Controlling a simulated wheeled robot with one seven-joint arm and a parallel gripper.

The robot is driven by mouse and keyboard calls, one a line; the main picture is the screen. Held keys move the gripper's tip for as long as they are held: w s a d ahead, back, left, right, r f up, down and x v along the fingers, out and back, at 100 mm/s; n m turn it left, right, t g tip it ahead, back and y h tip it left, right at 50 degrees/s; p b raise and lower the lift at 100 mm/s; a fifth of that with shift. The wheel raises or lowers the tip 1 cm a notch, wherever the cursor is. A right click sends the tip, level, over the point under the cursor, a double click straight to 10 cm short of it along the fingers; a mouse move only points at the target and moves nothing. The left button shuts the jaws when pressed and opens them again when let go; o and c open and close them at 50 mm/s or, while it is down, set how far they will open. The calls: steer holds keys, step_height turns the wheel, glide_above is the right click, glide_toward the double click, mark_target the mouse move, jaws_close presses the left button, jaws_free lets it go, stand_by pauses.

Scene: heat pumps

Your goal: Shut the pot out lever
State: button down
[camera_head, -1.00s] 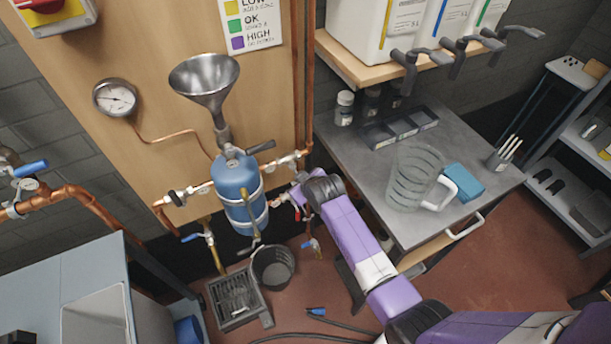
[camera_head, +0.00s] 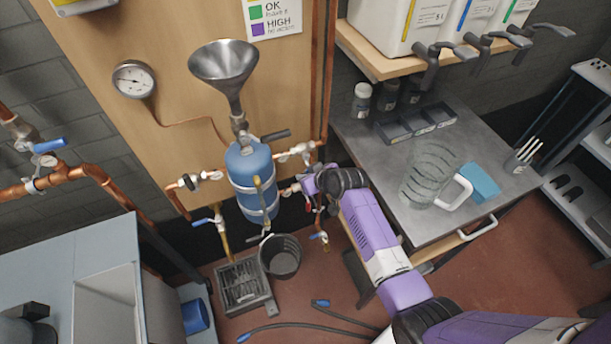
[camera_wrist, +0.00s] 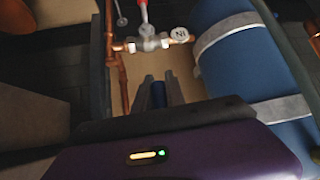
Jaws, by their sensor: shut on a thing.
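The blue pot (camera_head: 252,180) hangs on the copper pipework below the steel funnel (camera_head: 224,70). It also fills the right of the wrist view (camera_wrist: 245,60). My gripper (camera_head: 308,185) is just right of the pot in the head view. In the wrist view, the fingers of my gripper (camera_wrist: 158,92) are shut on a narrow blue handle (camera_wrist: 158,95), apparently a lever. Most of that handle is hidden, and I cannot read a label for it. Beyond the fingers is a pipe valve (camera_wrist: 148,43) with a red lever (camera_wrist: 144,12) and a tag reading "IN".
A pressure gauge (camera_head: 133,79) is on the wooden panel. A drain grate (camera_head: 243,286) and black bucket (camera_head: 280,257) are on the floor below the pot. A grey bench (camera_head: 405,170) holds a clear jug (camera_head: 428,172). Hoses (camera_head: 320,318) lie on the floor.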

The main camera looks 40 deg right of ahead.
steer(key=c, duration=1.4)
jaws_free()
steer(key=shift+a, duration=0.15)
steer(key=v, duration=0.7)
steer(key=shift+s+r, duration=0.3)
